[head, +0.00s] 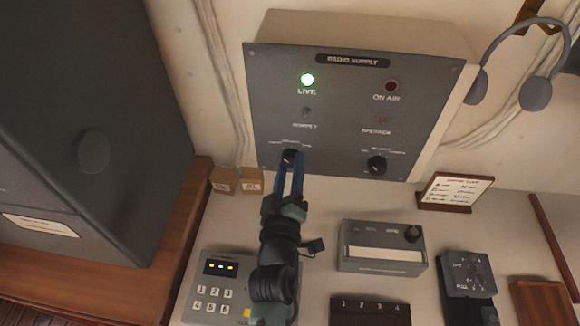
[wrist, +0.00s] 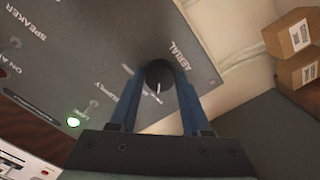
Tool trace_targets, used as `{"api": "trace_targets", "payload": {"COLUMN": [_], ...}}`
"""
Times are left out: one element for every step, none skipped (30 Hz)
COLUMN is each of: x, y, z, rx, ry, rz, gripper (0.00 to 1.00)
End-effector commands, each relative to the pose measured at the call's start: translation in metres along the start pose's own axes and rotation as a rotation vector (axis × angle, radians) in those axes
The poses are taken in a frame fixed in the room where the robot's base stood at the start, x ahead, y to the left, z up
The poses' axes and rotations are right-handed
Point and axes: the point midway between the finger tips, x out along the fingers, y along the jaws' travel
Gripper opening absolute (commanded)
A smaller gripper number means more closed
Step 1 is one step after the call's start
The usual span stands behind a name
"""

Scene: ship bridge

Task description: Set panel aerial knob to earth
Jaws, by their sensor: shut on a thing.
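The grey radio supply panel (head: 340,110) is mounted on the wall in the head view. The dark round aerial knob (head: 289,156) is at its lower left; it also shows in the wrist view (wrist: 160,74) beside the word AERIAL. My gripper (head: 290,162) is shut on the aerial knob, with one blue finger on each side of it in the wrist view (wrist: 158,82). A short white pointer line on the knob points down the wrist picture, toward my gripper's body. The position labels around the knob are too small or hidden to read surely.
A second dark knob (head: 376,165) is at the panel's lower right. The live lamp (head: 307,79) glows green. Small cardboard boxes (head: 224,180) stand below left. A keypad unit (head: 215,290) and a grey box with a knob (head: 383,250) lie on the desk below.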

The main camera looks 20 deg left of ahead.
Motion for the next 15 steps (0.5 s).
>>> {"api": "trace_targets", "payload": {"x": [-0.0002, -0.0002, -0.0002, -0.0002, -0.0002, -0.0002, -0.0002, -0.0002, -0.0002, -0.0002, -0.0002, -0.0002, -0.0002, -0.0002, -0.0002], "y": [-0.0006, -0.0006, -0.0006, -0.0006, -0.0006, -0.0006, -0.0006, -0.0006, -0.0006, -0.0006, -0.0005, -0.0005, -0.0005, -0.0004, -0.0004], "z": [0.0004, 0.0004, 0.0004, 0.0004, 0.0004, 0.0004, 0.0004, 0.0004, 0.0004, 0.0004, 0.0004, 0.0004, 0.0004, 0.0004, 0.0003], "rx": [-0.004, -0.005, -0.005, -0.004, -0.004, -0.004, -0.004, -0.004, -0.004, -0.004, -0.004, -0.003, -0.003, -0.003, -0.003], "ry": [-0.001, -0.001, -0.001, -0.001, -0.001, -0.001, -0.001, -0.001, -0.001, -0.001, -0.001, -0.001, -0.001, -0.001, -0.001], "rz": [-0.001, -0.001, -0.001, -0.001, -0.001, -0.001, -0.001, -0.001, -0.001, -0.001, -0.001, -0.001, -0.001, -0.001, -0.001], "gripper": [0.0, 0.0, 0.0, 0.0, 0.0, 0.0, 0.0, 0.0, 0.53, 0.58, 0.64, 0.71, 0.76, 0.78, 0.78]}}
